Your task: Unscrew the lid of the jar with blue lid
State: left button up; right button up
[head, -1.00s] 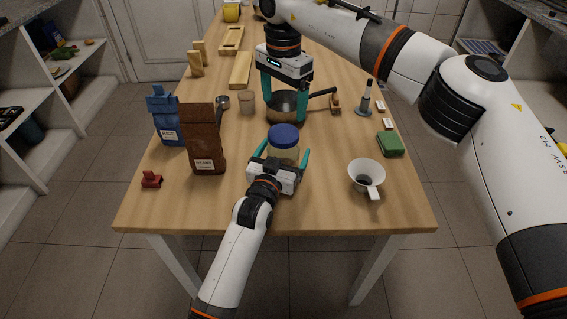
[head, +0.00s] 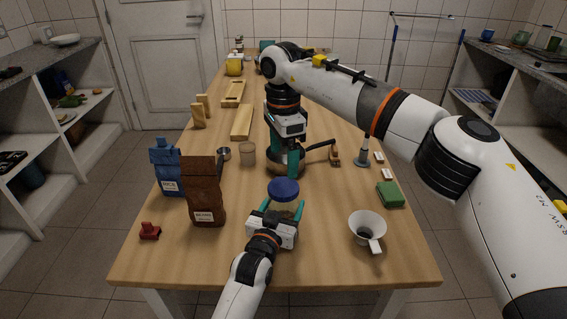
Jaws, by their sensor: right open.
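The jar with the blue lid (head: 284,190) stands upright near the front middle of the table, its clear body (head: 283,207) partly hidden by my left gripper. My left gripper (head: 282,206) has one teal finger on each side of the jar body, just below the lid, and looks closed against it. My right gripper (head: 283,164) points down just behind and above the lid, in front of the pan. It is open and empty, with its fingers apart from the lid.
A dark pan (head: 290,162) stands behind the jar. A brown bag (head: 204,192) and blue bag (head: 168,168) stand left.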

aim_at(283, 186)
jog(key=m, duration=3)
pick_arm(q)
jog(key=shift+f, duration=0.1)
pick_arm(e)
jog(key=m, duration=0.5)
jog(key=shift+f+m, duration=0.35)
jog(key=shift+m, duration=0.05)
notch_tip(283, 186, down, 7)
jog(key=shift+f, duration=0.15)
jog(key=shift+c, duration=0.5)
